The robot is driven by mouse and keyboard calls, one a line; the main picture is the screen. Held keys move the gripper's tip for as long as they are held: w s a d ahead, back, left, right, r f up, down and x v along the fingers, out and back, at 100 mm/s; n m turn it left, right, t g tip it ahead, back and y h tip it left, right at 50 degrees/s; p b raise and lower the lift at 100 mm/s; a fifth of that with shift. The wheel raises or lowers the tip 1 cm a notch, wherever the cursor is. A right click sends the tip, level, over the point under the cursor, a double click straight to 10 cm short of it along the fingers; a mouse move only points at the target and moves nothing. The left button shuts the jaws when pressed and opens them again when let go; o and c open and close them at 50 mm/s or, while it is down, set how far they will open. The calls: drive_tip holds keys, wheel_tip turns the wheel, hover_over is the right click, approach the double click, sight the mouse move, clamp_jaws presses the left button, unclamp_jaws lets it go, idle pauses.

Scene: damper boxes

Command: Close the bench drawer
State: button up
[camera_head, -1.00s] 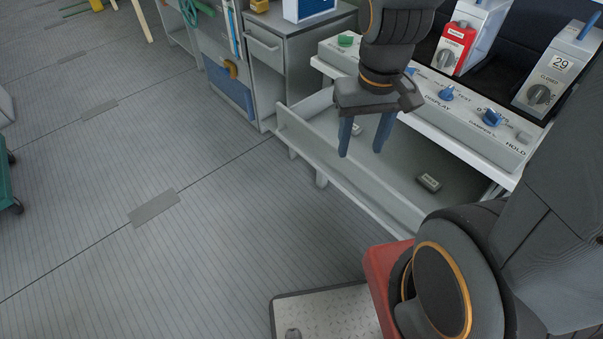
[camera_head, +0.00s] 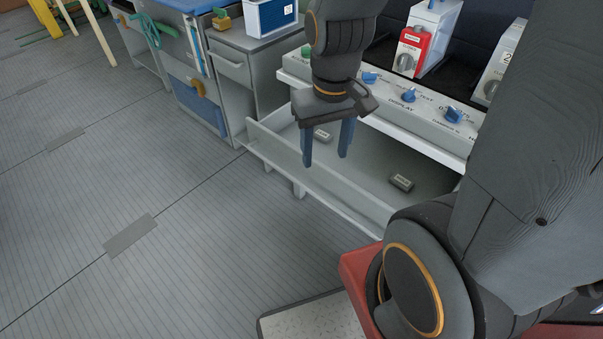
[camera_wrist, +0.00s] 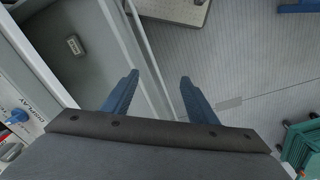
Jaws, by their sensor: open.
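The bench drawer (camera_head: 285,158) is pulled out from under the white control bench (camera_head: 425,145). It is a grey open tray, with its front wall toward the floor. Two small labelled blocks lie inside: one (camera_head: 401,182) toward the right, one (camera_head: 322,135) near the left end. My gripper (camera_head: 325,162) points down over the drawer's front edge, open and empty. In the wrist view, the drawer's front wall (camera_wrist: 148,55) runs between the two blue fingers of my gripper (camera_wrist: 159,76). I cannot tell whether the fingers touch it.
The control bench carries blue knobs and a red-fronted unit (camera_head: 409,52). The ribbed floor (camera_head: 190,250) in front of the drawer is clear.

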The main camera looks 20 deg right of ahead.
drive_tip(key=w+n, duration=0.1)
drive_tip(key=n, duration=0.1)
drive_tip(key=w+n+p, duration=0.1)
drive_tip(key=w+n, duration=0.1)
drive_tip(key=w+f+n+h+p, duration=0.1)
drive_tip(key=n, duration=0.1)
drive_tip(key=shift+w, duration=0.3)
drive_tip(key=c, duration=1.1)
drive_tip(key=w+n, duration=0.1)
drive_tip(key=w+f+n+p, duration=0.1)
drive_tip(key=n, duration=0.1)
drive_tip(key=w+a+n+p, duration=0.1)
drive_tip(key=w+n, duration=0.1)
drive_tip(key=shift+f+h, duration=0.4)
clamp_jaws()
drive_tip(key=n+p, duration=0.4)
drive_tip(key=n, duration=0.9)
approach(288, 162)
drive_tip(key=s+a+r, duration=0.1)
drive_tip(key=s+r, duration=0.1)
drive_tip(key=s, duration=0.2)
drive_tip(key=shift+t+h, duration=0.3)
drive_tip(key=shift+t, duration=0.1)
drive_tip(key=x, duration=0.8)
drive_tip(key=shift+w+f+p, duration=0.25)
drive_tip(key=shift+f+p, duration=0.1)
drive_tip(key=shift+d, duration=0.1)
